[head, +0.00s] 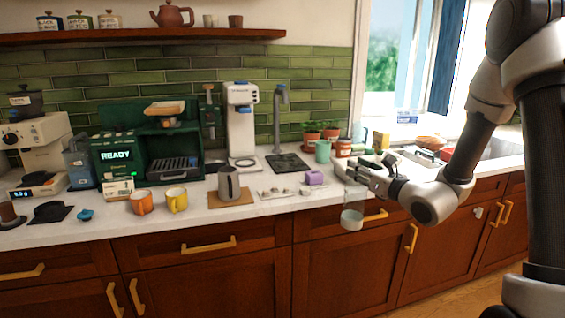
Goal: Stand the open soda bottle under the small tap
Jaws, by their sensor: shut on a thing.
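My gripper (358,176) is shut on a clear, see-through vessel, which looks like the soda bottle (352,216). It hangs roughly upright in front of the counter's front edge, with its pale lower part below the counter top. Its upper part is hard to make out against the fingers, and I cannot see its mouth clearly. The small tap (280,112) is a slim grey post with a short spout at the top, at the back of the counter left of my gripper. A dark drip tray (288,163) lies at its foot, with nothing standing on it.
A white dispenser (240,125) stands left of the tap. Potted plants (312,132) and a teal cup (323,151) are to its right. A purple mug (314,178), small items and a grey jug (229,184) on a board lie towards the front.

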